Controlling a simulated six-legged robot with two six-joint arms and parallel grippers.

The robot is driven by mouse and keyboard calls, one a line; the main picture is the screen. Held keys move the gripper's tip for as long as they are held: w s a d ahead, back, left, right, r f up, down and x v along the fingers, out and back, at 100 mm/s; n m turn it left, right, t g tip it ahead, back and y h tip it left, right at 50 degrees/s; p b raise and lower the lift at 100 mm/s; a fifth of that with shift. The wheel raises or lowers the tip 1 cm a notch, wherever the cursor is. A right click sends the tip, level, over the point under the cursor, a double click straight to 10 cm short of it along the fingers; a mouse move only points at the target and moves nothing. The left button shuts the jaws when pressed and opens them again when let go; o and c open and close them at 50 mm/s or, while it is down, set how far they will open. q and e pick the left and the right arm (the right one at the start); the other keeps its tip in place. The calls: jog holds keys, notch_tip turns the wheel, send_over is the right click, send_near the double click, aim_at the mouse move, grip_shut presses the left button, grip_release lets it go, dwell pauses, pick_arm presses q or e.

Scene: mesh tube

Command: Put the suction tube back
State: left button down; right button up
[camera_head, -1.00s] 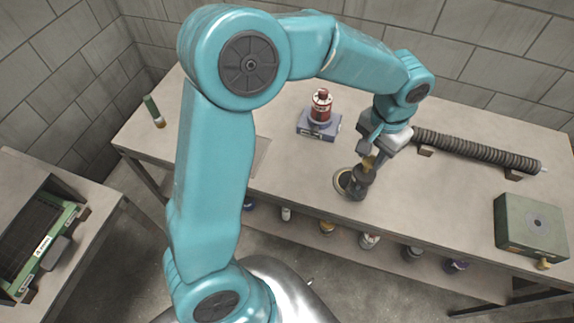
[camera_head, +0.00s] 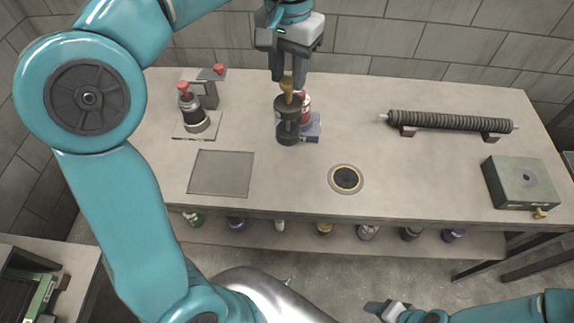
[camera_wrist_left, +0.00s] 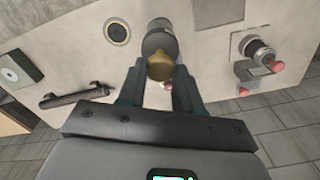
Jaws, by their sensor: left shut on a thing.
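My left gripper (camera_head: 290,80) is shut on the brass-coloured top of a dark grey cylinder (camera_head: 288,122), which hangs upright below the fingers. The held cylinder also shows in the left wrist view (camera_wrist_left: 158,38), its brass knob between the fingers. It appears raised above the table, away from the dark round opening (camera_head: 346,179) with a pale rim, which is uncovered. A ribbed dark tube (camera_head: 450,121) lies across two small brackets at the back right of the table. My right gripper (camera_head: 374,308) is low at the bottom edge, with its jaw gap unclear.
A device with red knobs (camera_head: 194,112) stands at the back left, behind a flat grey plate (camera_head: 221,174). A green box (camera_head: 520,183) is at the right. Several bottles stand on the lower shelf.

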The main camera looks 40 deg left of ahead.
aim_at(290, 101)
pick_arm(q)
jog(key=f, duration=0.4)
jog(key=f+b, duration=0.1)
jog(key=f, duration=0.9)
jog(key=shift+w+d+f, duration=0.1)
jog(key=shift+d, duration=0.15)
notch_tip(290, 101, down, 4)
jog(key=shift+r, duration=0.2)
jog(key=shift+f, duration=0.5)
jog(key=shift+b, duration=0.35)
jog(key=c, duration=0.8)
grip_release()
jog(key=shift+o, duration=0.2)
jog(key=shift+r, duration=0.1)
notch_tip(290, 101, up, 12)
jog(key=shift+p, duration=0.55)
